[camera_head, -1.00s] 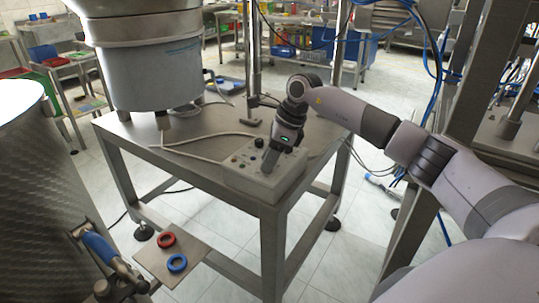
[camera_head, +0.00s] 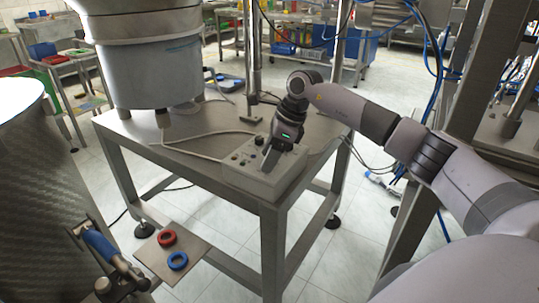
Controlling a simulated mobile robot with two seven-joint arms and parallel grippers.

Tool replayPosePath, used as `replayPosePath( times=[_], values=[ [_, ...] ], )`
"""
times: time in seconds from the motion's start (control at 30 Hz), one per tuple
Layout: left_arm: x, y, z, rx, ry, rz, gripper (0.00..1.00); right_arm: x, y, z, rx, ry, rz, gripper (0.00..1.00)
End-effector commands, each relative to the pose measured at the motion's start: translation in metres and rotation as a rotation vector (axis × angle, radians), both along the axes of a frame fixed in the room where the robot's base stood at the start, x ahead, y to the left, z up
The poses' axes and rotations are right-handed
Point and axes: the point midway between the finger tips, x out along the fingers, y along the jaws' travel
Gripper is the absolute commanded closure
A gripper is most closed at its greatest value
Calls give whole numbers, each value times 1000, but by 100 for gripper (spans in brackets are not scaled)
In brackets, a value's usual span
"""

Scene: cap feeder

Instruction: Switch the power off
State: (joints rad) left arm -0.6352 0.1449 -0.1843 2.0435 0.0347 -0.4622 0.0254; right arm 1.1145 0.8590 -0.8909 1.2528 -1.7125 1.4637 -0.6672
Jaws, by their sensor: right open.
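The grey control box (camera_head: 262,180) sits on the front corner of the metal table, with knobs and small buttons on its sloped top. A black knob (camera_head: 259,141) stands at its back edge. My right gripper (camera_head: 270,163) points down over the right part of the box top, with its fingers at or just above the panel. The gripper is open, but its fingers look narrow from here and hide part of the panel. I cannot tell whether they touch a switch. My left gripper is not in view.
A large feeder bowl (camera_head: 150,75) stands on the metal table (camera_head: 190,150). A grey cable runs across the tabletop to the box. A small plate (camera_head: 196,247) holds a red ring (camera_head: 167,238) and a blue ring (camera_head: 178,261). A metal drum (camera_head: 40,200) stands at the left.

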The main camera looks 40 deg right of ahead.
Motion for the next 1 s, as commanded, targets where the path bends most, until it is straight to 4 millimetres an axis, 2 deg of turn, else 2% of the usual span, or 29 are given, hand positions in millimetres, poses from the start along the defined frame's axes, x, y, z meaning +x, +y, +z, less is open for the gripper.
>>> replayPosePath(
  times=[0.3, 0.43, 0.6, 1.0],
  values=[
    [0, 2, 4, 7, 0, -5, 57, -10, -16, 46, -1, -5, -3, 43],
    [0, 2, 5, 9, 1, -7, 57, -14, -20, 59, 0, -3, -1, 43],
    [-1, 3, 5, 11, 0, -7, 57, -16, -21, 65, 0, -2, 1, 43],
    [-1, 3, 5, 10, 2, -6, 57, -16, -21, 64, 0, -1, 0, 43]
  ],
)
